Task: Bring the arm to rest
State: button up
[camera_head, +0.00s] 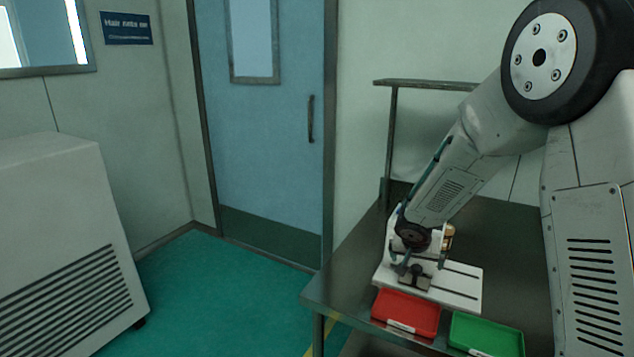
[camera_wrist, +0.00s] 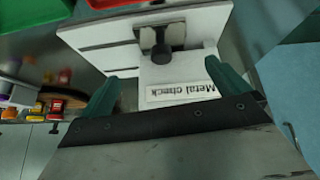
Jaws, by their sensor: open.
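My gripper (camera_wrist: 165,92) is open and empty in the wrist view, its two dark green fingers apart. Between and beyond them is a white device (camera_wrist: 105,33) with a label reading "Metal check" and a dark knob (camera_wrist: 161,52) on a metal bracket. In the head view my arm reaches down from the right over this white device (camera_head: 455,287), which stands on a metal table (camera_head: 345,272). The arm hides part of the device, and my fingertips are hard to make out there.
A red tray (camera_head: 405,313) and a green tray (camera_head: 485,337) lie at the table's front. Several small colored containers (camera_wrist: 57,106) show at the left of the wrist view. A grey cabinet (camera_head: 60,230) stands left; a blue door (camera_head: 265,150) is behind. Green floor between is clear.

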jog(key=s+d+r+n+g+h, duration=0.1)
jog(key=s+r+n+g, duration=0.15)
jog(key=s, duration=0.55)
jog(key=s+d+r+n+g, duration=0.15)
jog(key=s+r, duration=0.25)
jog(key=s, duration=0.4)
jog(key=s+a+r+y, duration=0.1)
jog(key=s+a+r, duration=0.2)
jog(key=s, duration=0.5)
jog(key=s+a+r+n+y, duration=0.1)
jog(key=s+a+r+y, duration=0.1)
jog(key=s+r, duration=0.4)
jog(key=s+a+r+y, duration=0.1)
jog(key=s+a+r, duration=0.3)
jog(key=s, duration=0.6)
jog(key=shift+r+n+y, duration=0.3)
jog(key=shift+n+y, duration=0.1)
